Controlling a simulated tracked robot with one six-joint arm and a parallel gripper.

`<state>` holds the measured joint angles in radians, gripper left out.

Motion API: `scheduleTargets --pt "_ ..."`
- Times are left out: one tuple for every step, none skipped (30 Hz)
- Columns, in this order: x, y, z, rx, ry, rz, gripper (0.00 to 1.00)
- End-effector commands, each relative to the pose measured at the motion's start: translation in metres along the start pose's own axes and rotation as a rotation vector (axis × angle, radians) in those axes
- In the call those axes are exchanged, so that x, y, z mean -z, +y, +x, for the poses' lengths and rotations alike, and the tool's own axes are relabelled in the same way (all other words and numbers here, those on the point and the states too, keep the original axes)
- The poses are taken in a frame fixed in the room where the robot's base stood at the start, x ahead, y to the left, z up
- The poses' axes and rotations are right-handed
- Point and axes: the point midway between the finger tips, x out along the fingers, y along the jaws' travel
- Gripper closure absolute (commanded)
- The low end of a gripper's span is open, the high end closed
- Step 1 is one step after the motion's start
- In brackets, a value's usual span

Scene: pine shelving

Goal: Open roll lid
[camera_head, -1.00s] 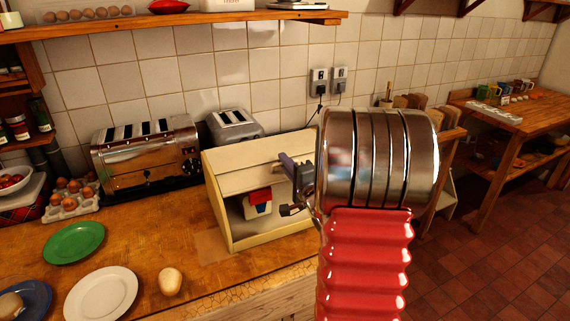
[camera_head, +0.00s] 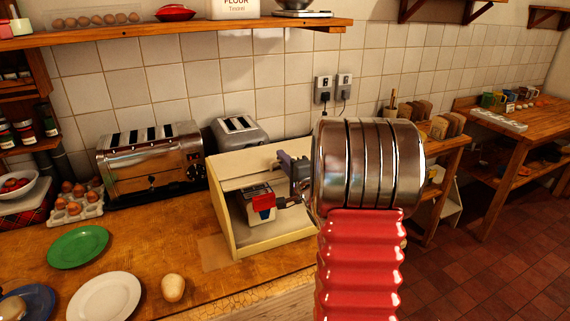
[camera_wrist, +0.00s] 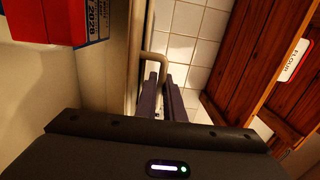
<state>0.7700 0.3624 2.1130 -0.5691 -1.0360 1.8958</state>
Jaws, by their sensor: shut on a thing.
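A cream bread box (camera_head: 228,226) with a roll lid (camera_head: 245,168) stands on the wooden counter. The lid is raised at least partway, and the box's front is open below it. A red, white and blue thing (camera_head: 262,204) sits inside; part of it shows at upper left in the wrist view (camera_wrist: 50,20). My gripper (camera_head: 290,164) is at the box's upper right front. In the wrist view, my gripper (camera_wrist: 164,84) is shut on the beige bar handle (camera_wrist: 154,56) of the lid. My arm hides the right part of the box.
A large chrome toaster (camera_head: 150,165) and a smaller toaster (camera_head: 240,131) stand left of and behind the box. Plates, including a green plate (camera_head: 78,247), and an egg (camera_head: 173,288) lie at front left. A wall shelf (camera_head: 200,32) runs above.

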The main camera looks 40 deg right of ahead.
Motion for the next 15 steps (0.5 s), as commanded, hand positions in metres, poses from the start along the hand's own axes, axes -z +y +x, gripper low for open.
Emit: scheduleTargets --pt "0.0 0.0052 -0.0011 -0.011 0.001 0.003 1.0" --pt "-0.0001 0.0053 -0.0012 -0.011 0.001 0.003 1.0" --pt "-0.0001 0.0053 -0.0013 -0.011 0.001 0.003 1.0" --pt "-0.0001 0.0054 -0.0013 -0.011 0.001 0.003 1.0" --pt "-0.0001 0.0055 -0.0014 -0.011 0.001 0.003 0.9" --pt "-0.0001 0.0055 -0.0014 -0.011 0.001 0.003 0.88" --pt "-0.0001 0.0053 -0.0014 -0.011 0.001 0.003 0.85" --pt "-0.0001 0.0051 -0.0014 -0.01 0.001 0.003 0.84" --pt "-0.0001 0.0048 -0.0014 -0.01 0.001 0.003 0.84" --pt "-0.0001 0.0046 -0.0013 -0.009 0.001 0.003 0.84" --pt "-0.0001 0.0043 -0.0013 -0.009 0.001 0.002 0.84" --pt "-0.0001 0.0041 -0.0013 -0.008 0.001 0.002 0.84" --pt "-0.0001 0.0038 -0.0015 -0.008 0.001 0.002 0.84" --pt "-0.0001 0.0036 -0.0018 -0.007 0.001 0.002 0.84" --pt "0.0 0.0034 -0.0027 -0.007 0.001 0.002 0.84"
